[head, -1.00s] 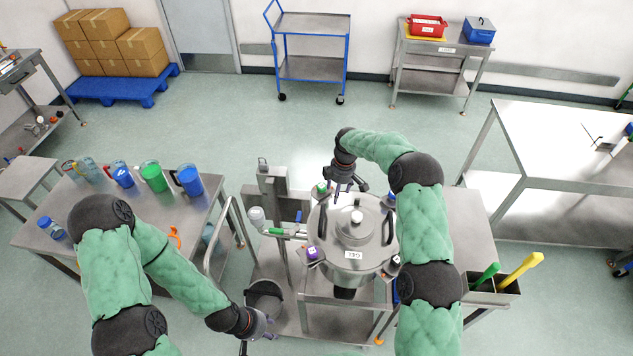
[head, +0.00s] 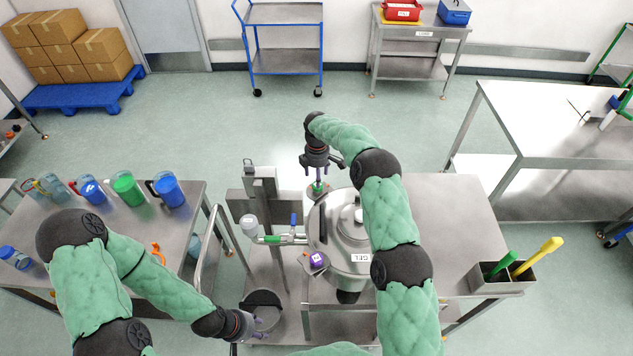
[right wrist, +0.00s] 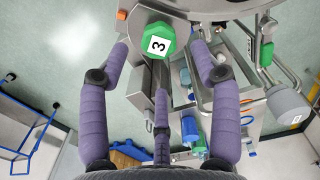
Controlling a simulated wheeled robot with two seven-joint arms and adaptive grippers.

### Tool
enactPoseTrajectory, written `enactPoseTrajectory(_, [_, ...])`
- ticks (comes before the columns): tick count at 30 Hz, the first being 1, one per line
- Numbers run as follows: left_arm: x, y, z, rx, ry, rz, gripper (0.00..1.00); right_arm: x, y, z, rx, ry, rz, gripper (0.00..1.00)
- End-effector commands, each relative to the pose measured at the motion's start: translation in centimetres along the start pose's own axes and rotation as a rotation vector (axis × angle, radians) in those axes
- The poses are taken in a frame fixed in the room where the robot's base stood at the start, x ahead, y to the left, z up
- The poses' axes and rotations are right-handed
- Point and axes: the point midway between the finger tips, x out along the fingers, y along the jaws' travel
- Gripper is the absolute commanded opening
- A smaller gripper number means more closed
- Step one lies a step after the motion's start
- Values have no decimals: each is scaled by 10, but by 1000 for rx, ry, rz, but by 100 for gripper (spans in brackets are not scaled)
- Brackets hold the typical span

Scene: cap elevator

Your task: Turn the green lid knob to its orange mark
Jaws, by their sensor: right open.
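The green lid knob (head: 318,187) is at the far left edge of the steel pot's lid (head: 350,215). In the right wrist view it is a green hexagonal knob (right wrist: 165,32) with a white label reading 3. An orange mark (right wrist: 121,14) sits to its upper left on the metal. My right gripper (head: 318,172) is over the knob. In the right wrist view its purple fingers (right wrist: 160,50) are open and spread around the knob, with gaps visible at the sides. My left gripper (head: 258,326) is open and empty, low near a dark bucket.
A purple knob (head: 316,260) sits at the pot's near left. A pipe with a green part and a blue valve (head: 293,220) joins the pot's left side. The bucket (head: 264,305) stands below. Jugs (head: 168,190) stand on the left table. My right forearm hides the lid's right side.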

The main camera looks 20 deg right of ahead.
Motion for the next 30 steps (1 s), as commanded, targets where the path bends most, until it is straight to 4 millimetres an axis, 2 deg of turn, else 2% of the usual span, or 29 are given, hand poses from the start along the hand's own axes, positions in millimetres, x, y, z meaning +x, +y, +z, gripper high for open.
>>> enactPoseTrajectory(3, [-5, 2, 0, 0, 0, 0, 40, 20, 0, 0, 0, -1, -2, 64])
enactPoseTrajectory(9, [-9, 3, 0, 0, 0, 0, 40, 41, 0, 0, 0, -1, 0, 64])
enactPoseTrajectory(21, [-10, 3, 0, 0, 0, 0, 40, 49, 0, 0, 0, 0, 1, 64])
enactPoseTrajectory(23, [-10, 3, 0, 0, 0, 0, 40, 49, 0, 0, 0, 0, 1, 50])
enactPoseTrajectory(27, [-10, 3, 0, 0, 0, 0, 40, 49, 0, 0, 0, 0, 1, 10])
enactPoseTrajectory(30, [-10, 3, 0, 0, 0, 0, 40, 49, 0, 0, 0, 0, 1, 8])
